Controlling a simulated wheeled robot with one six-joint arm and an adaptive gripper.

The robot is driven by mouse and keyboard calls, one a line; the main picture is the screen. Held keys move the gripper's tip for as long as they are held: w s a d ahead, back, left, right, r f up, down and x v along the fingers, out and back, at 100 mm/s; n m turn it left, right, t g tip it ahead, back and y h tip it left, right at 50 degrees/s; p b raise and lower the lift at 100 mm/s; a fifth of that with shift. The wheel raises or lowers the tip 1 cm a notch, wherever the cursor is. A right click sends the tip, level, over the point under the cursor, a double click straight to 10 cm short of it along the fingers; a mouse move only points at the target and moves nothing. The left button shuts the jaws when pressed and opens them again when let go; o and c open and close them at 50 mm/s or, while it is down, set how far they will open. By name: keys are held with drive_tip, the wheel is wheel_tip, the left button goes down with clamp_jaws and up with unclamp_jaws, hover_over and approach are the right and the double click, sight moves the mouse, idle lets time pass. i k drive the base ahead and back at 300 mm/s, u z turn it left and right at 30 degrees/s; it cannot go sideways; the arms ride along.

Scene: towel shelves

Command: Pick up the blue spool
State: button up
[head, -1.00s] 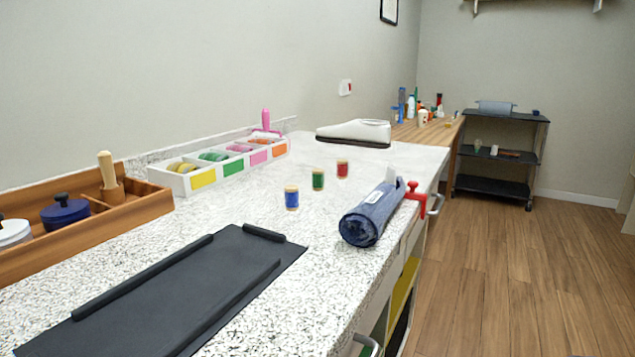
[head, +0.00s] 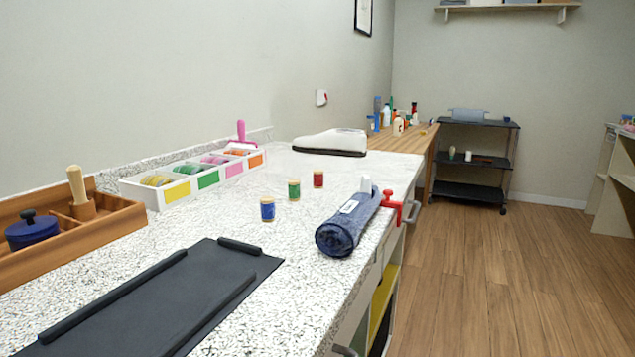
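The blue spool (head: 268,210) stands upright on the speckled white counter (head: 300,235), beyond the black tray. A green spool (head: 294,190) and a red spool (head: 318,179) stand behind it, in a diagonal line going back to the right. All three are apart from one another. My gripper is not in the head view.
A black tray (head: 140,305) lies in front of the spools. A rolled blue cloth (head: 345,225) and a red clamp (head: 393,206) are at the counter's right edge. A coloured-front organizer (head: 195,180) and a wooden box (head: 120,215) line the wall. Open floor (head: 480,270) lies right.

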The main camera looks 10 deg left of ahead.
sight(267, 202)
drive_tip(key=k, duration=1)
drive_tip(key=z, duration=1.55)
drive_tip(key=i, duration=1.8)
drive_tip(key=u, duration=3.85)
